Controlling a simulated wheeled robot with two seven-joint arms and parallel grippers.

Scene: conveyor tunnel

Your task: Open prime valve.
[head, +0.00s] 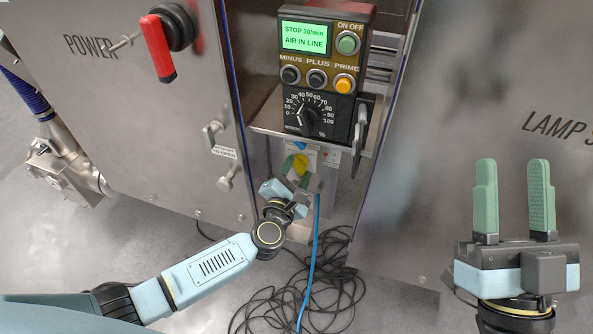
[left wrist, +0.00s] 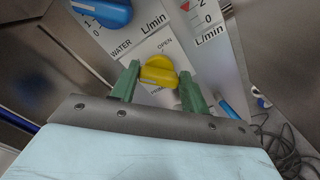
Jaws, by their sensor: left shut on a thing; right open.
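The yellow valve knob (left wrist: 159,72) sits on a white label plate in the left wrist view, with the word OPEN above it and partly hidden lettering below it. Its bar lies roughly crosswise in that view. My left gripper (left wrist: 154,84) has one green finger on each side of the knob and is shut on it. In the head view the yellow knob (head: 300,163) shows small under the control box, with my left gripper (head: 296,169) at it. My right gripper (head: 513,198) is open and empty in front of the right steel panel.
A blue knob (left wrist: 103,12) marked WATER is close to the yellow one. A control box (head: 321,70) reading AIR IN LINE stands on a shelf above. A blue hose (head: 313,253) and black cables (head: 290,302) hang and lie below. A red power switch (head: 158,49) is at left.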

